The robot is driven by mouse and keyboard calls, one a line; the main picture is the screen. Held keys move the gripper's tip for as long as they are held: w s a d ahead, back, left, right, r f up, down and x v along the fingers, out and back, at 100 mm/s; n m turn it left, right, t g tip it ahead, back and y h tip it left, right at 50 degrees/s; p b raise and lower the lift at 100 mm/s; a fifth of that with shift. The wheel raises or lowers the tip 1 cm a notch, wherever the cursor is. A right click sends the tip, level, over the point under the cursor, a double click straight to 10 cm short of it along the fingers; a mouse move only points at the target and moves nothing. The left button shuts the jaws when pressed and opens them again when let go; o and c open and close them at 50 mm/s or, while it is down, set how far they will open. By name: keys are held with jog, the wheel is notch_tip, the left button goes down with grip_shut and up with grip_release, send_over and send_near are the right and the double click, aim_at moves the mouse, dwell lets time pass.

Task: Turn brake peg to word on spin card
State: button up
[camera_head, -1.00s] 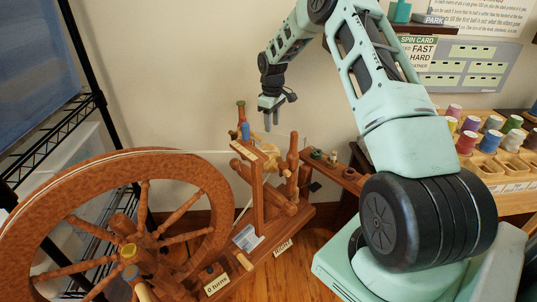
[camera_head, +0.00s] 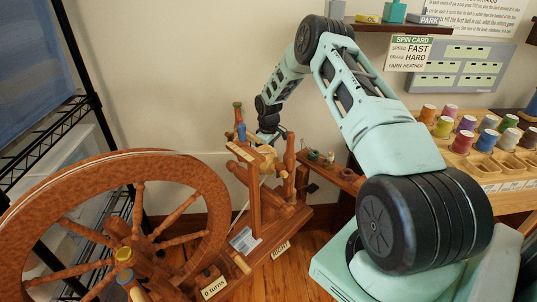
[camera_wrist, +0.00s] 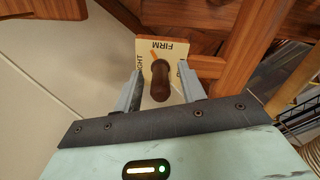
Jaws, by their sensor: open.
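The spin card (camera_head: 408,54) hangs on the wall at upper right in the head view. It reads SPEED FAST, BRAKE HARD, YARN HEATHER. In the wrist view the dark brown brake peg (camera_wrist: 160,82) stands in front of a cream word plate (camera_wrist: 149,48). FIRM shows upside down at the plate's top, letters ending in IGHT at its left; the right-hand word is mostly hidden. A small orange mark lies above the peg, pointing up-left. My gripper (camera_wrist: 160,76) is open, one finger on each side of the peg, with gaps.
The large wooden drive wheel (camera_head: 205,190) fills the left of the head view. A blue-topped post (camera_head: 241,131) stands close to my gripper. A shelf with small pots (camera_head: 330,160) and a rack of thread spools (camera_head: 465,142) are at right. A black wire shelf stands far left.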

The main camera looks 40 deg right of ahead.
grip_shut()
jog(key=shift+m, duration=0.3)
jog(key=m, duration=0.5)
jog(key=shift+m+p, duration=0.3)
jog(key=shift+p, duration=0.05)
jog(key=m, duration=0.5)
jog(key=shift+m, duration=0.3)
grip_release()
